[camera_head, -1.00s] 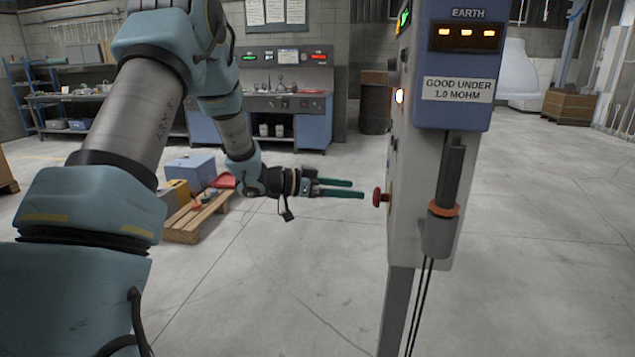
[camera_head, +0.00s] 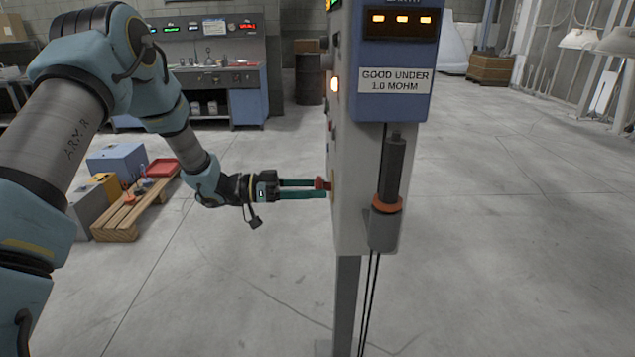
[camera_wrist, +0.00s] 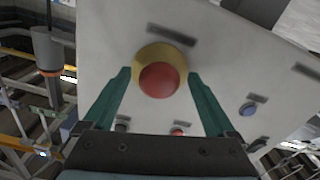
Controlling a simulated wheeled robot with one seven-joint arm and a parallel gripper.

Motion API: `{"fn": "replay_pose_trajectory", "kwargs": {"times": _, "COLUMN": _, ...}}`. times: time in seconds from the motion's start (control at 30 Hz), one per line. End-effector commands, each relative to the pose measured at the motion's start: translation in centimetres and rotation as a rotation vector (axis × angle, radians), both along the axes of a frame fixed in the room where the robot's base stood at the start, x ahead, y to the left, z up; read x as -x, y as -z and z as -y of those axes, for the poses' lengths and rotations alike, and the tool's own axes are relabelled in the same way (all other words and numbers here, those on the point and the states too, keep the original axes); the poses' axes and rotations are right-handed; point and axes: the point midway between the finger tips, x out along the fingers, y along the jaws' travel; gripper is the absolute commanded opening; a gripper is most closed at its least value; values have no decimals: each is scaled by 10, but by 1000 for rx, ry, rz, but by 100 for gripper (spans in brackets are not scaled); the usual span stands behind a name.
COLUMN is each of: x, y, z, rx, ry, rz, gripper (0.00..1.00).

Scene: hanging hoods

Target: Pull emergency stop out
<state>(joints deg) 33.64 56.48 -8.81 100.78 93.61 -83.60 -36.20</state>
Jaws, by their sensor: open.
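The emergency stop is a red mushroom button (camera_head: 322,184) on the left side face of the grey control box (camera_head: 352,210). In the wrist view the red button (camera_wrist: 160,80) sits on a yellow round base (camera_wrist: 158,56). My gripper (camera_head: 322,188) is level with the button, its green fingertips reaching it. In the wrist view my open gripper (camera_wrist: 160,88) has one finger on either side of the button, with gaps showing between the fingers and the red cap. Whether a finger touches the button cannot be told.
The box stands on a grey post (camera_head: 346,300). A probe with an orange ring (camera_head: 387,203) hangs on its front. Other small buttons, one blue (camera_wrist: 249,109), sit on the same face. A wooden pallet (camera_head: 130,212) with boxes lies at left.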

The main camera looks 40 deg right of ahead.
Motion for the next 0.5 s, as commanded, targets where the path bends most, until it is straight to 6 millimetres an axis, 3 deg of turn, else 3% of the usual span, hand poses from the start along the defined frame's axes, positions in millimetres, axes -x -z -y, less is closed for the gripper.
{"fn": "replay_pose_trajectory", "kwargs": {"times": 0.43, "x": 7, "y": 1, "z": 9, "rx": -1, "ry": 0, "rz": 1, "gripper": 91}}
{"fn": "replay_pose_trajectory", "kwargs": {"times": 0.5, "x": 7, "y": 1, "z": 9, "rx": 0, "ry": -1, "rz": 0, "gripper": 83}}
